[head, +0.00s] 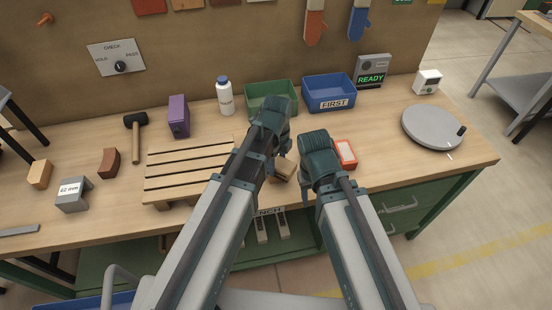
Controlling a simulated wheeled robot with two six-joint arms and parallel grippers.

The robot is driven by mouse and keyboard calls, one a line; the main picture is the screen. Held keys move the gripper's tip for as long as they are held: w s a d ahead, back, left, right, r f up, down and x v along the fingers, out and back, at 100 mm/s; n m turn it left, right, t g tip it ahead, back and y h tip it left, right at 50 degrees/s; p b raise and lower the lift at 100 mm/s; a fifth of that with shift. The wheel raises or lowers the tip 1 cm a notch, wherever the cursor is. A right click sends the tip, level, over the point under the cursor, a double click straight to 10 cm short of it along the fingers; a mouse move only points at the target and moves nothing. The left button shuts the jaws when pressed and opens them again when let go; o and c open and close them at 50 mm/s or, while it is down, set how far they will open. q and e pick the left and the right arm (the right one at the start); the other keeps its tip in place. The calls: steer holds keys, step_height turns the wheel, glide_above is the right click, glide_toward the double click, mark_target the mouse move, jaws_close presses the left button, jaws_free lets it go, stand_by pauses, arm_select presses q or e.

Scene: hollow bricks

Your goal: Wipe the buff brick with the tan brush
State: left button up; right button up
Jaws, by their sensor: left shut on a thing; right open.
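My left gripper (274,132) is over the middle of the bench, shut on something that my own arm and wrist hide. A tan, buff-coloured thing (286,168) shows partly between my two wrists, low over the bench. I cannot tell whether it is the buff brick or the tan brush, or whether it touches the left gripper. My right gripper (318,156) is just right of it, open, with its fingers mostly hidden. A tan block (40,174) stands at the far left.
A slatted pallet (185,170) lies left of my arms. A red-and-white block (346,153) sits right of my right gripper. Green (270,88) and blue (329,88) bins stand behind. A grey turntable (433,127) is at the right.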

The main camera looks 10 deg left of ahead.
arm_select(q)
steer(key=shift+f, duration=0.15)
steer(key=shift+c, duration=0.7)
steer(key=shift+w+a, duration=0.25)
steer(key=shift+w, duration=0.45)
steer(key=shift+w+a, duration=0.25)
steer(key=shift+w, duration=0.4)
steer(key=shift+w+a, duration=0.25)
steer(key=shift+w, duration=0.45)
steer(key=shift+w, duration=0.1)
steer(key=shift+w+a, duration=0.35)
steer(key=shift+w, duration=0.55)
steer(key=shift+w+a, duration=0.35)
steer(key=shift+w, duration=0.5)
